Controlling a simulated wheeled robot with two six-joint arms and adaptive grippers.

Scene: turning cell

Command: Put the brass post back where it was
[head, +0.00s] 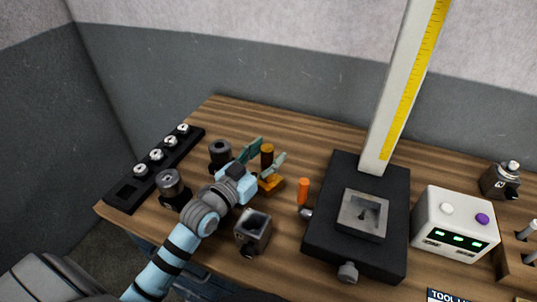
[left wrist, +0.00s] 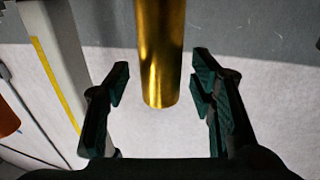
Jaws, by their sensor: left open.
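The brass post (head: 267,160) stands upright on the table, left of the black stand, with an orange-brown block (head: 271,186) at its foot. In the left wrist view the brass post (left wrist: 160,50) shows as a shiny golden cylinder with one end in sight. My left gripper (head: 264,156) reaches in from the left and is open, its green fingers on either side of the post. The left wrist view shows gaps between the post and both fingertips (left wrist: 160,85). Whether the post is joined to the block I cannot tell. My right gripper is out of view.
A black stand (head: 317,235) with a tall scaled column (head: 395,90) is at the right. An orange peg (head: 303,190), a dark square holder (head: 253,231) and dark round holders (head: 220,152) are close by. A white box (head: 455,222) stands farther right; a black rack (head: 122,203) lies left.

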